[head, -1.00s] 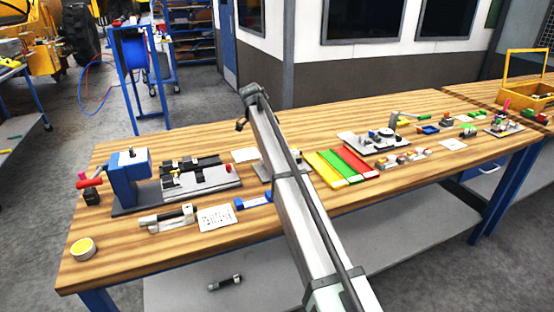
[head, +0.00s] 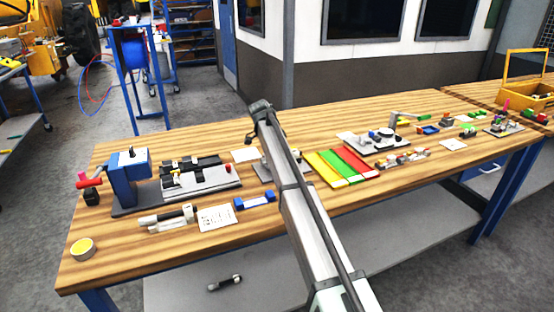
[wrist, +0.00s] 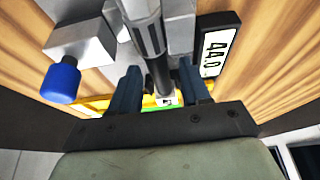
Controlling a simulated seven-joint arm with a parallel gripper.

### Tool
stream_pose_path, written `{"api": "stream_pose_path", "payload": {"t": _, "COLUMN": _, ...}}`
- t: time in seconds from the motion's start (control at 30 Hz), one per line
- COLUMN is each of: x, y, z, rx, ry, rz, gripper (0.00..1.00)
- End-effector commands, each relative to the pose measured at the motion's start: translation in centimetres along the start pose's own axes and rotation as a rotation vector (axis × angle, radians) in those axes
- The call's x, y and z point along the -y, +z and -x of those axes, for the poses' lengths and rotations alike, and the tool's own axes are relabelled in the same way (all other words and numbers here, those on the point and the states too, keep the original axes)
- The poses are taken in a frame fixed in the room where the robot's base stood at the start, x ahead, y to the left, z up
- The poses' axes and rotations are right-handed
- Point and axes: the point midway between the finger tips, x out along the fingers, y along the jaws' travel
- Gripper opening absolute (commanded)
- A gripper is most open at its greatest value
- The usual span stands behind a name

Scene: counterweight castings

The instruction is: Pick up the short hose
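In the wrist view my gripper (wrist: 158,92) has two dark blue fingers set apart. A dark, ringed rod-like part (wrist: 147,35) runs between them, with gaps visible on both sides; I cannot tell if it is a hose. In the head view my arm hides the fingers. A short black cylinder with pale ends (head: 225,283) lies on the lower shelf, and another dark cylinder (head: 170,217) rests in a white holder on the table's front left. I cannot tell for certain which of these is the short hose.
In the wrist view a metal block with a blue knob (wrist: 62,80) and a black display (wrist: 215,45) flank the gripper. On the bench (head: 110,250) stand a blue press (head: 128,180), coloured strips (head: 340,165) and a yellow tape roll (head: 82,249).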

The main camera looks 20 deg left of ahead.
Motion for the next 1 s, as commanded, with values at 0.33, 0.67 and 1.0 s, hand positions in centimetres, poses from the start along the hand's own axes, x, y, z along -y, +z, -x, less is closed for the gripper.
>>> {"api": "stream_pose_path", "payload": {"t": 0.33, "x": 0.0, "y": 0.0, "z": 0.0, "rx": 0.0, "ry": 0.0, "rz": 0.0, "gripper": 0.13}}
{"api": "stream_pose_path", "payload": {"t": 0.67, "x": 0.0, "y": 0.0, "z": 0.1, "rx": 0.0, "ry": 0.0, "rz": 0.0, "gripper": 0.0}}
{"api": "stream_pose_path", "payload": {"t": 1.0, "x": 0.1, "y": -0.6, "z": 1.4, "rx": 0.0, "ry": -0.001, "rz": -0.001, "gripper": 0.0}}
